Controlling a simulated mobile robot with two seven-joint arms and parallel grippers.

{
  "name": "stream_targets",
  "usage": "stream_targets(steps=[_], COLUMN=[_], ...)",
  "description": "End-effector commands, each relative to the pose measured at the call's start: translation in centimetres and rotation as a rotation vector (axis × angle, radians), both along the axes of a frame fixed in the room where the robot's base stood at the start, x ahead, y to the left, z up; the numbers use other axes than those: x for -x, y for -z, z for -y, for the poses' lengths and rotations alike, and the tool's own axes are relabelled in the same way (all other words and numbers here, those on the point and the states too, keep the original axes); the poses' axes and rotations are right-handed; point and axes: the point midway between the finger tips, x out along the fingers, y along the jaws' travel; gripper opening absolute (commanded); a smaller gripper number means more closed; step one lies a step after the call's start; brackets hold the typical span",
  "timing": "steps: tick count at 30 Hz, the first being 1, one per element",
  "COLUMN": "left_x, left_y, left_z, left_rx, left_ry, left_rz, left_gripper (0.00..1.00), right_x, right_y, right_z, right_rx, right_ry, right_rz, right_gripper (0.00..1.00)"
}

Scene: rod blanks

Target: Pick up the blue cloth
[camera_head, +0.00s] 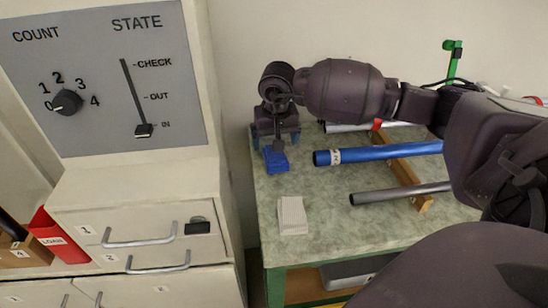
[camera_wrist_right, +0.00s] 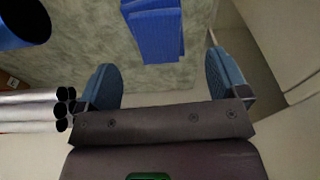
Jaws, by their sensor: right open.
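The blue cloth (camera_head: 276,160) lies folded on the green-speckled table top (camera_head: 335,222), near its left edge. My right gripper (camera_head: 277,140) is at the cloth, at its far side in the head view. In the right wrist view the blue cloth (camera_wrist_right: 153,32) lies ahead of the open fingers (camera_wrist_right: 162,62), roughly in line with the gap between them. The fingers hold nothing, and I see no contact with the cloth. My left gripper is not in view.
A blue tube (camera_head: 375,153) and a grey rod (camera_head: 400,193) rest on a wooden rack (camera_head: 408,175) right of the cloth. A pale folded cloth (camera_head: 292,215) lies nearer. A cabinet with drawers (camera_head: 140,222) and a panel (camera_head: 100,75) stands left. A red bin (camera_head: 60,238) stands beside it.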

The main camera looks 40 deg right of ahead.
Motion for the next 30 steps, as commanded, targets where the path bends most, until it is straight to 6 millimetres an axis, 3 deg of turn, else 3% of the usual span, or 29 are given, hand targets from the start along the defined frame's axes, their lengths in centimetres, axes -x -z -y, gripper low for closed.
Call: stream_targets(steps=[12, 20, 30], left_x=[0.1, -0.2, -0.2], left_y=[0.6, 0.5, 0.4], left_z=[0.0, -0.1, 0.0], left_rx=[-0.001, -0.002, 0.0], left_ry=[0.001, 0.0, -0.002], left_rz=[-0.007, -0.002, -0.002], left_gripper=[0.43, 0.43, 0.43], right_x=[0.3, 0.2, 0.2], right_y=[4.8, 5.0, 5.0], right_z=[-0.1, 0.0, 0.0], right_rx=[-0.003, -0.001, -0.001], right_ry=[0.002, 0.001, 0.001], right_rz=[-0.003, 0.003, 0.002], right_gripper=[0.92, 0.92, 0.43])
